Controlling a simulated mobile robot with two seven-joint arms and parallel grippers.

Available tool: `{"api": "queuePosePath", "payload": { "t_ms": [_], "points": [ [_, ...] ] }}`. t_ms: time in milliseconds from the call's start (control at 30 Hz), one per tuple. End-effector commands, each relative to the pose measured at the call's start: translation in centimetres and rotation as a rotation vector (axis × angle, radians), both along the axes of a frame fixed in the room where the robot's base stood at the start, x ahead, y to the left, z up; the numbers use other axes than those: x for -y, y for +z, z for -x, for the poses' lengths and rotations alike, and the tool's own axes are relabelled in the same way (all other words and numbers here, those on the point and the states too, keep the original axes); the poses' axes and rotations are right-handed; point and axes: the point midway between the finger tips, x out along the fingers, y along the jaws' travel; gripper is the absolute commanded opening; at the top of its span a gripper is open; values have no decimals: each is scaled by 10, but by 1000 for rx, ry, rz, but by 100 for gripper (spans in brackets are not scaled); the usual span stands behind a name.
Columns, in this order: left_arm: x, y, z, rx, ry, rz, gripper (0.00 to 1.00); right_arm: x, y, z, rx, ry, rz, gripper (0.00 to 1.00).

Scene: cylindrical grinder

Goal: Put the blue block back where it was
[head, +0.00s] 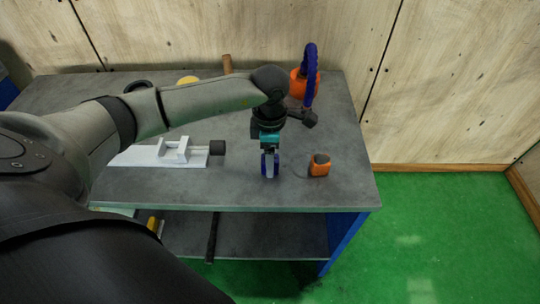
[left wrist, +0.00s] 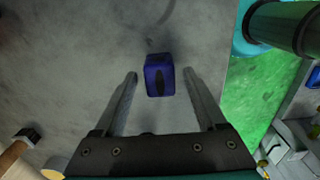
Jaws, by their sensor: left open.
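The blue block (left wrist: 159,75) lies on the grey tabletop and has a dark oval mark on its upper face. My left gripper (left wrist: 160,73) is open above it, with one fingertip on each side. A gap shows between the block and each finger in the left wrist view. In the head view my left gripper (head: 270,174) points down near the table's front edge, and the blue block (head: 277,163) shows on both sides of a grey finger that partly hides it. I cannot tell how far the fingertips are above the table. My right gripper is not in view.
A white vise-like fixture (head: 175,150) with a dark end lies left of my gripper. A small orange object (head: 320,166) stands close on the right. An orange item (head: 298,84) with a blue loop stands behind. The grey table (head: 345,190) has free room at its front right.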

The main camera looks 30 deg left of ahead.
Motion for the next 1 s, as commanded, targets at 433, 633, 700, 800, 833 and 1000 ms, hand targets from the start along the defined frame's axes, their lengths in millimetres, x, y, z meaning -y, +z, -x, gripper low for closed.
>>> {"api": "queuePosePath", "payload": {
  "t_ms": [433,633,700,800,833,1000],
  "points": [
    [0,53,-1,6,-1,0,74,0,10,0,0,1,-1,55],
    [0,94,-1,5,0,-1,74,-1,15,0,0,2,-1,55],
    [0,105,0,3,-1,-1,74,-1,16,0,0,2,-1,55],
    [0,116,0,2,0,0,74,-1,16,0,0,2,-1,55],
    [0,118,0,1,0,-1,74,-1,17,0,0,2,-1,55],
    [0,124,0,0,0,0,74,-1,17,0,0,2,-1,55]
  ]
}}
